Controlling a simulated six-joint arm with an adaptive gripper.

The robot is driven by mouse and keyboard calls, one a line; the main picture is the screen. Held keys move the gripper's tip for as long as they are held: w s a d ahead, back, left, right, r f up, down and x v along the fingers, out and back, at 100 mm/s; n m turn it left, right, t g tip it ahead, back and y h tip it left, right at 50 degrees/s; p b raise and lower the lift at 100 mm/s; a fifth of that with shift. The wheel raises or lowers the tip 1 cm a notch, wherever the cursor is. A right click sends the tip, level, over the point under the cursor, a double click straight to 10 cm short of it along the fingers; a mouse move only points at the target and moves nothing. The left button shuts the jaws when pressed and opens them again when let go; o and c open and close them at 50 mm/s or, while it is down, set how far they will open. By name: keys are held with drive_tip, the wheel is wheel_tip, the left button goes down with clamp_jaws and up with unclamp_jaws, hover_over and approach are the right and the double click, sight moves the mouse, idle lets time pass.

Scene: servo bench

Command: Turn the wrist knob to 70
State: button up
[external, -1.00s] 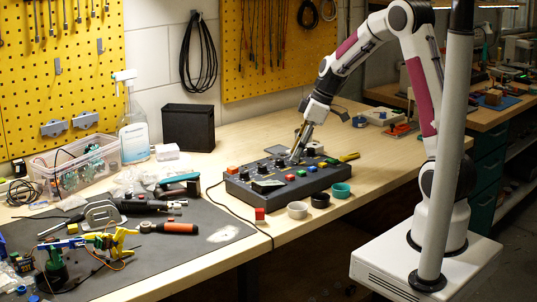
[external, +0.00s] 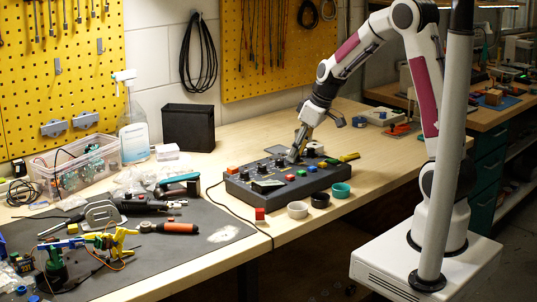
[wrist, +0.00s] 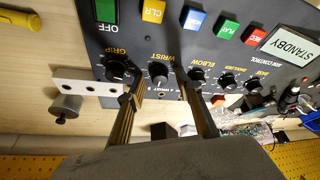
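The grey control box (external: 265,192) sits on the bench, and its labelled knobs show in the wrist view. The black wrist knob (wrist: 159,73) has a pale top and stands between the grip knob (wrist: 118,70) and the elbow knob (wrist: 195,75). My gripper (wrist: 159,77) is open, with one finger on each side of the wrist knob. A gap shows between knob and fingers; I cannot tell any contact. In the external view my gripper (external: 294,158) points down at the back of the box, hiding the knob. The knob's exact reading is too small to read.
The box's display (wrist: 290,45) reads STANDBY. Coloured buttons, including a yellow CLR button (wrist: 153,11), line the panel. Three small cups, one of them teal (external: 340,190), stand in front of the box. A yellow-handled tool (external: 348,157) lies at its right. Clear bench lies further right.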

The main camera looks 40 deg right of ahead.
drive_tip(key=shift+a+m+h, duration=0.1)
drive_tip(key=shift+m+h, duration=0.55)
drive_tip(key=shift+m, duration=1.05)
drive_tip(key=shift+a+m+h, duration=0.1)
drive_tip(key=shift+m+h, duration=0.55)
drive_tip(key=shift+m, duration=1.05)
drive_tip(key=d+v, duration=0.1)
drive_tip(key=v, duration=0.7)
drive_tip(key=shift+n+g, duration=0.6)
drive_tip(key=s, duration=0.1)
drive_tip(key=s+f, duration=0.1)
drive_tip(key=s, duration=0.1)
drive_tip(key=s+f, duration=0.1)
drive_tip(key=shift+s+a, duration=0.4)
drive_tip(key=s+d+r, duration=0.1)
drive_tip(key=s+r, duration=0.2)
drive_tip(key=s, duration=0.6)
drive_tip(key=s+d+r+t, duration=0.1)
drive_tip(key=s+r, duration=0.2)
drive_tip(key=s, duration=0.7)
drive_tip(key=shift+s+d+y, duration=0.25)
drive_tip(key=shift+s+y, duration=0.05)
drive_tip(key=shift+y, duration=0.1)
